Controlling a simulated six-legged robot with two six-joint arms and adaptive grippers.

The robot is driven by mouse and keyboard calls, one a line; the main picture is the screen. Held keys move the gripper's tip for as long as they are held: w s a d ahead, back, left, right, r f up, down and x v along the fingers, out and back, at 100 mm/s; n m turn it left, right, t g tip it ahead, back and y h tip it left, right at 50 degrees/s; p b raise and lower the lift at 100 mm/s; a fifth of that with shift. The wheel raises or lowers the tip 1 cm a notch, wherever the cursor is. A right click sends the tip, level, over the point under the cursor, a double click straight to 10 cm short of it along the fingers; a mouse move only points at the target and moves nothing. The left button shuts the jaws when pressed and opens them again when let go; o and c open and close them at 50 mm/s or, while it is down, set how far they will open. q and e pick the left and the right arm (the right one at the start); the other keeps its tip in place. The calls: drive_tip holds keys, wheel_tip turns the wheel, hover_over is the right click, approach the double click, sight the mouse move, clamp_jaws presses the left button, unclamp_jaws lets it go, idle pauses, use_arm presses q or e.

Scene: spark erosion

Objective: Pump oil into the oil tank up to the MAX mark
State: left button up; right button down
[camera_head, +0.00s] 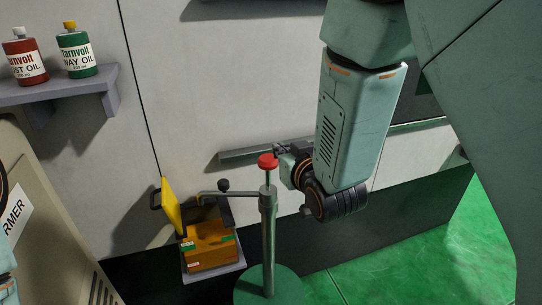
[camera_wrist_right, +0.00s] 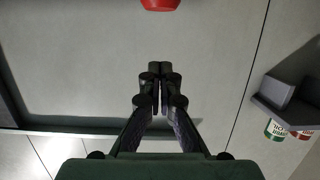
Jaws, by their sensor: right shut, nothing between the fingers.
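A green hand pump (camera_head: 269,230) stands upright on a round base, with a red knob (camera_head: 268,161) on a short rod at its top. Its spout (camera_head: 225,193) reaches left above an orange tank (camera_head: 210,246), which appears to be the oil tank. A yellow lid (camera_head: 172,207) stands raised at the tank's left. No oil level or MAX mark can be made out. My right gripper (camera_head: 281,149) is beside the red knob, partly hidden by its wrist. In the right wrist view, the gripper (camera_wrist_right: 160,72) is shut and empty, and the knob (camera_wrist_right: 160,4) shows beyond its tips, apart from them.
A grey wall shelf (camera_head: 60,87) at upper left holds a red oil bottle (camera_head: 26,60) and a green one (camera_head: 76,52). A beige cabinet (camera_head: 40,200) stands at the left edge. A grey rail (camera_head: 240,156) runs along the wall behind the pump. Green floor (camera_head: 440,240) lies open at right.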

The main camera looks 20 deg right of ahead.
hover_over(268, 172)
drive_tip(key=s, duration=0.2)
drive_tip(key=shift+d+f, duration=0.15)
drive_tip(key=shift+f, duration=0.7)
wheel_tip(268, 172, down, 2)
drive_tip(key=shift+f+p, duration=0.2)
drive_tip(key=shift+p, duration=0.1)
drive_tip(key=shift+f, duration=0.85)
wheel_tip(268, 172, down, 6)
drive_tip(key=b, duration=0.3)
drive_tip(key=shift+s+r+b, duration=0.1)
drive_tip(key=shift+r+b, duration=0.15)
drive_tip(key=shift+b, duration=0.1)
